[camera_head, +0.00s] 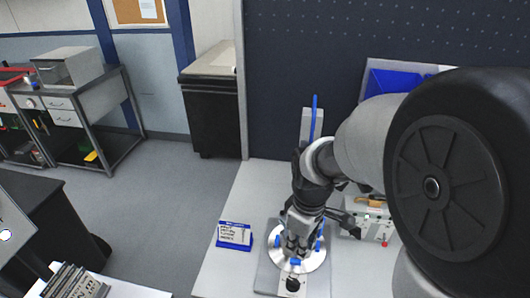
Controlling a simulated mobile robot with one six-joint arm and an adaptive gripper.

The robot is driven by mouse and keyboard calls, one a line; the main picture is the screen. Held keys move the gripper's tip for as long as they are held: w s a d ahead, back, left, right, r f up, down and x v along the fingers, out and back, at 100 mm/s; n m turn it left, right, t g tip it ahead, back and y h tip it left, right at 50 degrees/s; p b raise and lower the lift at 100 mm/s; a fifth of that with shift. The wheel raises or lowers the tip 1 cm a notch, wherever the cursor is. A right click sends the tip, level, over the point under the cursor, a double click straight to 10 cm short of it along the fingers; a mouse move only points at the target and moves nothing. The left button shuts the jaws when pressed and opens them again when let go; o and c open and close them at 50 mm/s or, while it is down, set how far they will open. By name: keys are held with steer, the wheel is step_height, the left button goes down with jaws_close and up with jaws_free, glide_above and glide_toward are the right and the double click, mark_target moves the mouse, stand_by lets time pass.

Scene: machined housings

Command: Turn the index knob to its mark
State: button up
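My gripper (297,248) points down over a round silver housing (315,262) with blue parts around its rim. The housing sits on a grey plate (265,278) on the light table. The gripper covers the middle of the housing, so I cannot see whether the fingers are open or shut, or whether they touch anything. A small black round part (292,284) is at the front of the plate, just below the housing in the picture. I cannot tell whether this is the index knob, and no mark is readable.
A blue holder with a white card (235,235) stands left of the plate. A pale box with a red button (372,222) stands right of the gripper. A blue bin (390,82) is behind my arm. The table (225,275) is clear at its front left.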

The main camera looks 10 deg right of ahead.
mark_target(294, 281)
steer(key=shift+n, duration=0.5)
step_height(294, 281, down, 20)
steer(key=b, duration=0.5)
steer(key=shift+w+a+r, duration=0.1)
steer(key=shift+r, duration=0.1)
steer(key=shift+c, duration=0.3)
jaws_close()
